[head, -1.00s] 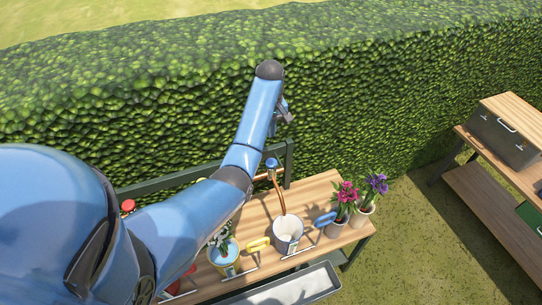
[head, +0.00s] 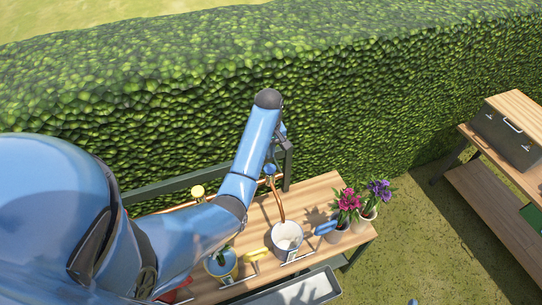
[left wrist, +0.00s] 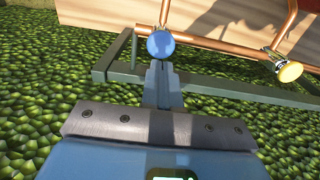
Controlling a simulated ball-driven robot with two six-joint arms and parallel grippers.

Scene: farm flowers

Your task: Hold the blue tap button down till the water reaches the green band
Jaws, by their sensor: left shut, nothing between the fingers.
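The blue tap button (head: 269,170) is a round knob above a copper pipe behind the bench. It also shows in the left wrist view (left wrist: 160,44), right at my fingertips. My left gripper (left wrist: 162,70) is shut and empty, pointing at the button; I cannot tell whether it touches. In the head view the gripper (head: 281,132) is mostly hidden behind my arm. The white bucket (head: 287,238) stands on the bench under the copper spout (head: 280,201). The water level and green band cannot be made out.
A yellow button (head: 197,191) sits left of the blue one. The rail (head: 288,164) and hedge (head: 360,125) lie behind the bench.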

